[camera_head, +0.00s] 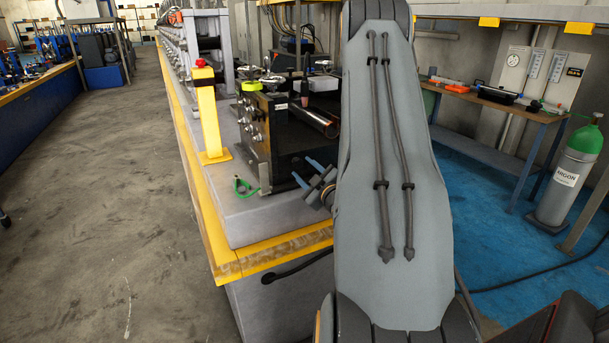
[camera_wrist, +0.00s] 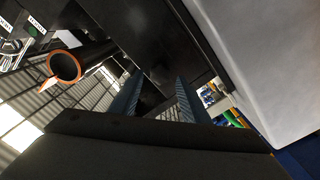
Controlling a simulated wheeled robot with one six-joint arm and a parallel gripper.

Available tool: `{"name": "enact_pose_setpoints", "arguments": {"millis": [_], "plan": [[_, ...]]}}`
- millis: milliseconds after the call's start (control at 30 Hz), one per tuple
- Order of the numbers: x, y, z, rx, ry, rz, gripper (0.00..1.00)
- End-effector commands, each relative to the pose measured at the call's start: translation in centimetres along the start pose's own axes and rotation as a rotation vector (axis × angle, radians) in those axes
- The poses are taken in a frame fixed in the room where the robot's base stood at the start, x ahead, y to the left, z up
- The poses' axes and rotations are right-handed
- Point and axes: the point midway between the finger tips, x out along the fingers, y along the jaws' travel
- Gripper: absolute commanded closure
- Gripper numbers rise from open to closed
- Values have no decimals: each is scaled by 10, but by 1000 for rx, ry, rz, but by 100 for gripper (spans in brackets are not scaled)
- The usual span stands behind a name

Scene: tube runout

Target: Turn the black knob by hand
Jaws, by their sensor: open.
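My gripper (camera_head: 308,173) is beside the right end of the black machine box (camera_head: 262,140) in the head view, with its two blue fingers apart. In the wrist view the fingers of my gripper (camera_wrist: 156,98) are also spread, with nothing between them. Small dark knob-like parts (camera_head: 271,79) sit on top of the box; I cannot tell for sure which is the black knob. I cannot make out a knob in the wrist view. A dark tube (camera_head: 315,120) with a copper-coloured end lies above my gripper; its open end also shows in the wrist view (camera_wrist: 65,67).
A yellow post (camera_head: 208,115) with a red button stands left of the box. A green loop (camera_head: 243,187) lies on the grey bed near the yellow edge (camera_head: 270,248). A green-topped gas cylinder (camera_head: 568,178) and a bench are at right.

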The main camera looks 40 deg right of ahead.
Motion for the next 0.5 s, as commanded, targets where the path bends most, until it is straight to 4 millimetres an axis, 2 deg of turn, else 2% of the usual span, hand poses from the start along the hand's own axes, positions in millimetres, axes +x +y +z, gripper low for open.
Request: {"name": "enact_pose_setpoints", "arguments": {"millis": [133, 500], "plan": [[0, 0, 0, -92, 0, 0, 58], [2, 0, 0, -95, 1, 1, 58]]}}
